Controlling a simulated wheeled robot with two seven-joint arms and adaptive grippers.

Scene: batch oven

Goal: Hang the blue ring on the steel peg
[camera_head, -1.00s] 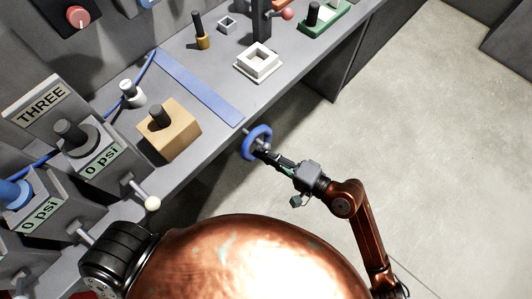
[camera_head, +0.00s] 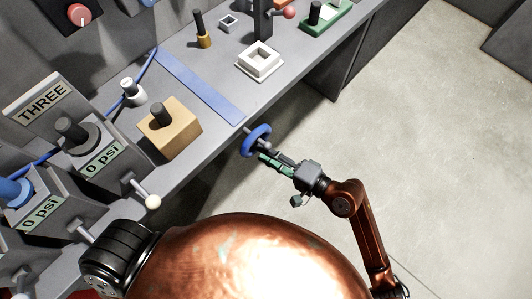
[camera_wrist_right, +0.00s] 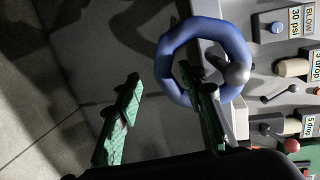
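The blue ring (camera_head: 262,128) is at the table's front edge, around the steel peg (camera_head: 267,146), whose rounded tip shows on the near side of the ring. In the right wrist view the ring (camera_wrist_right: 205,28) is large, with the grey peg tip (camera_wrist_right: 238,73) in front of its opening. My right gripper (camera_head: 267,162) is open beside the ring, its green finger pads spread apart. In the wrist view one finger overlaps the ring's lower part; the other is clear to the left. I cannot tell whether a finger touches the ring. My left gripper is not in view.
A wooden block (camera_head: 180,140) with a black knob, a blue strip (camera_head: 200,88) and a white square frame (camera_head: 260,62) sit on the grey table. A white-tipped lever (camera_head: 152,201) sticks out at the left. The floor to the right is clear.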

